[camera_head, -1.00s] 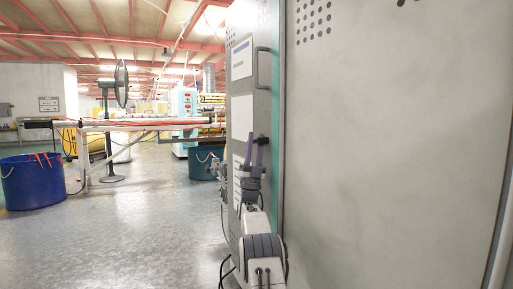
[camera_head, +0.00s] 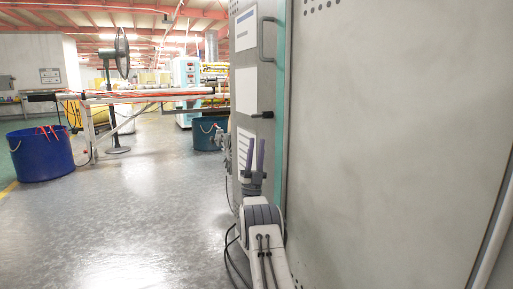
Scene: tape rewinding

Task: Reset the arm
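My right arm comes up from the bottom middle, in front of the cabinet's edge. My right gripper (camera_head: 254,153) points upward with two purple-grey fingers. The fingers stand apart with a gap between them, and I see nothing held. The gripper appears below a black lever handle (camera_head: 262,115) on the grey cabinet door (camera_head: 245,70). I cannot tell its depth from the door. My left arm and gripper are not in view.
A large grey cabinet panel (camera_head: 400,140) fills the right side. A blue bin (camera_head: 40,153) stands at left and a teal bin (camera_head: 208,132) near the cabinet. A pipe conveyor (camera_head: 140,95) and a fan (camera_head: 115,55) stand behind. Grey floor (camera_head: 140,200) is open at left.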

